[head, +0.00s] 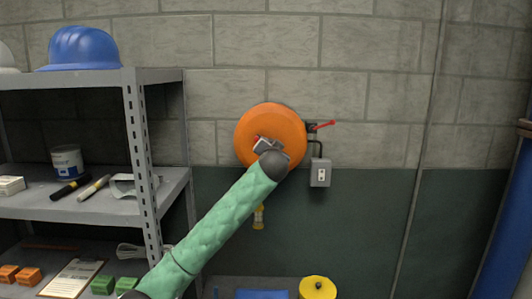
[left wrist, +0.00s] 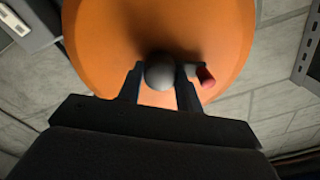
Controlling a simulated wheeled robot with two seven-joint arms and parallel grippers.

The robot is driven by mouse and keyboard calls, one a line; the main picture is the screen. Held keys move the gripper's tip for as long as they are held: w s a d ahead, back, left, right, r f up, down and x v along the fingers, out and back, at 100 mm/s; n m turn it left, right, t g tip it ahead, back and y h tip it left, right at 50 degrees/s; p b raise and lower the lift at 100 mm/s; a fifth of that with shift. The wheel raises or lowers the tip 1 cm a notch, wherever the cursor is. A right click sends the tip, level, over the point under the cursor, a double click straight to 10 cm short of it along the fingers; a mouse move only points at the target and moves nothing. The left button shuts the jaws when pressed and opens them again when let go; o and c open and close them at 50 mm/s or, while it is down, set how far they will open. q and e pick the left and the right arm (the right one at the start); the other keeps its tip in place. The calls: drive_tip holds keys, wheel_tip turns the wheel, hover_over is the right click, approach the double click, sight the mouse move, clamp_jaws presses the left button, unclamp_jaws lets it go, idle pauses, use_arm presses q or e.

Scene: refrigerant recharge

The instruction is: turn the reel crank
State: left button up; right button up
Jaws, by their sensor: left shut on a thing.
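The orange reel (head: 271,119) is mounted on the block wall, and it fills much of the left wrist view (left wrist: 100,45). My left gripper (head: 268,144) is at the reel's face, with my forearm coming up from below. In the left wrist view its two fingers (left wrist: 160,82) are on either side of a grey rounded part of the reel crank (left wrist: 158,72) and shut on it. A short red-ended piece (left wrist: 207,77) sticks out just right of the fingers. My gripper and wrist hide much of the crank in the head view. My right gripper is not in view.
A red lever (head: 324,125) sticks out right of the reel, above a grey switch box (head: 320,173). A yellow fitting (head: 258,216) hangs below the reel. A metal shelf (head: 100,207) with several items stands left. A blue pipe (head: 510,225) stands far right.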

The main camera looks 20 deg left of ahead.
use_arm(q)
drive_tip(key=shift+a+m+p, duration=0.1)
drive_tip(key=shift+m+p, duration=0.6)
drive_tip(key=shift+m, duration=5.8)
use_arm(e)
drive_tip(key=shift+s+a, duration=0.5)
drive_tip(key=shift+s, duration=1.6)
use_arm(q)
drive_tip(key=o, duration=1)
drive_tip(key=shift+a+b+v, duration=0.2)
drive_tip(key=shift+b+v, duration=1.85)
drive_tip(key=shift+v, duration=1.85)
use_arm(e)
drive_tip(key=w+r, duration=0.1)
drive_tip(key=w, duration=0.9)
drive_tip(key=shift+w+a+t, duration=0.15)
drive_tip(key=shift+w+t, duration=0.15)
